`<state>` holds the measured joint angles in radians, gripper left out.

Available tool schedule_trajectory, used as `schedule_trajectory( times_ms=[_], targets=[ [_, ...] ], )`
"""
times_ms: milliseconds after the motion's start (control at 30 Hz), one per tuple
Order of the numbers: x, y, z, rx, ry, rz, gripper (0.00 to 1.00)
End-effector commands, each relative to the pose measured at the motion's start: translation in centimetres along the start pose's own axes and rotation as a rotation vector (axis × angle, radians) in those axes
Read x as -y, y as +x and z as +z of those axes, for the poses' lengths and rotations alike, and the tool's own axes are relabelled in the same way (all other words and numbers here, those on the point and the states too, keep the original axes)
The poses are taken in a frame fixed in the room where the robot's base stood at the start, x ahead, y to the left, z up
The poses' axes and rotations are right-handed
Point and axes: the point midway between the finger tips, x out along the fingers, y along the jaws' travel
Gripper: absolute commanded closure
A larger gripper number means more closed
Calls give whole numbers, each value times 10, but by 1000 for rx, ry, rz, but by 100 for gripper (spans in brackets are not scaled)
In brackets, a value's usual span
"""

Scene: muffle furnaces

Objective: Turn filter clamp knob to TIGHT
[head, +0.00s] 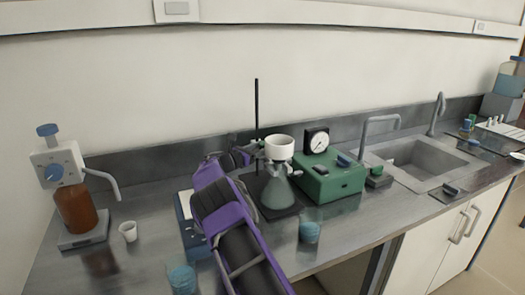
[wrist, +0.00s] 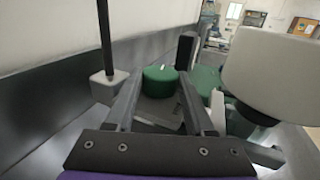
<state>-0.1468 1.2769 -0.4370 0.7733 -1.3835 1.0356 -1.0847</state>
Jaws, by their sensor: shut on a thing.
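The filter clamp knob (wrist: 160,76) is a round green cap between my fingertips in the wrist view. My gripper (wrist: 158,88) is shut on it, with one finger at each side. I cannot read a TIGHT mark or tell the knob's turn angle. In the head view my gripper (head: 246,156) is beside the stand rod (head: 257,108), left of the white funnel (head: 280,147) on the flask (head: 278,190). My purple arm hides part of the clamp there.
The funnel (wrist: 272,75) is close on the right in the wrist view. The rod (wrist: 104,35) is on the left. A green pump box with a gauge (head: 335,178) stands right of the flask. Beakers (head: 310,226) and a bottle dispenser (head: 75,205) are on the bench.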

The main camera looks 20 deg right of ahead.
Motion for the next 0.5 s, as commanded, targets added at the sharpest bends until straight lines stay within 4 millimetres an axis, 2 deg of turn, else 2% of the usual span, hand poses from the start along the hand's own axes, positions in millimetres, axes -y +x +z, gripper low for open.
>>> schedule_trajectory(
  times_ms=[500],
  targets=[
    [-2, 0, 6, 1, 2, -107, 100]
  ],
)
